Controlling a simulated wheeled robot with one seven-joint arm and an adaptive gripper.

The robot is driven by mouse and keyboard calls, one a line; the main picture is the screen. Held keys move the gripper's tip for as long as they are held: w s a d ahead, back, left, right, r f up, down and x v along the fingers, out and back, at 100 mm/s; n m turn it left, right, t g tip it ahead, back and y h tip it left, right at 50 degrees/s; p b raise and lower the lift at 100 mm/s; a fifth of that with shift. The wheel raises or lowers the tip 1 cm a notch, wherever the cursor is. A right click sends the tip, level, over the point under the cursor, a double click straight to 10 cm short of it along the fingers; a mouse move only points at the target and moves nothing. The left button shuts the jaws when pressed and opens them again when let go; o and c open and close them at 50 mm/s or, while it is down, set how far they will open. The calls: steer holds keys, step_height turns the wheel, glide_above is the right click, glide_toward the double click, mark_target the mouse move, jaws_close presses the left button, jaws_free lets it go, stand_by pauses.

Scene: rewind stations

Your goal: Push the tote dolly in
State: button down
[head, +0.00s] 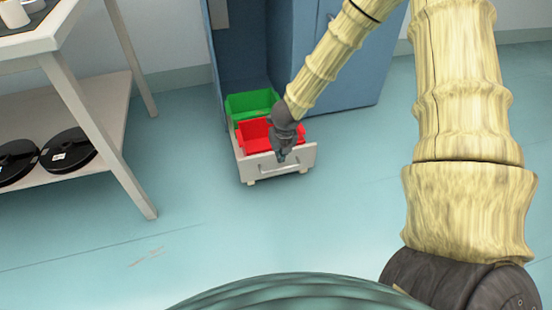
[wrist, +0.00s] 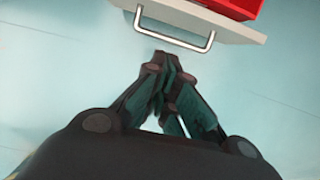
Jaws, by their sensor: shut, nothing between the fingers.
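The tote dolly (head: 242,165) is a low pale tray with a front panel and a metal bar handle. It stands partly out from the open bay of a blue cabinet. It carries a red tote in front (head: 254,134) and a green tote behind (head: 251,101). My gripper (head: 283,156) is at the dolly's front panel and hides part of it in the head view. In the wrist view my gripper (wrist: 165,65) is shut and empty, its tips just short of the handle (wrist: 175,42). I cannot tell whether it touches the panel.
The blue cabinet (head: 340,80) stands behind the dolly, against the wall. At left is a workbench (head: 75,60) with black reels (head: 67,152) on its lower shelf. The pale blue floor (head: 190,235) in front of the dolly is clear.

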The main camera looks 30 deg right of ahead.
steer(key=w+d+f+b, duration=0.1)
steer(key=w+f+b, duration=0.5)
steer(key=f, duration=0.3)
steer(key=shift+w+d+f, duration=0.15)
steer(key=shift+d+f, duration=0.1)
steer(key=shift+f, duration=0.05)
stand_by(0.6)
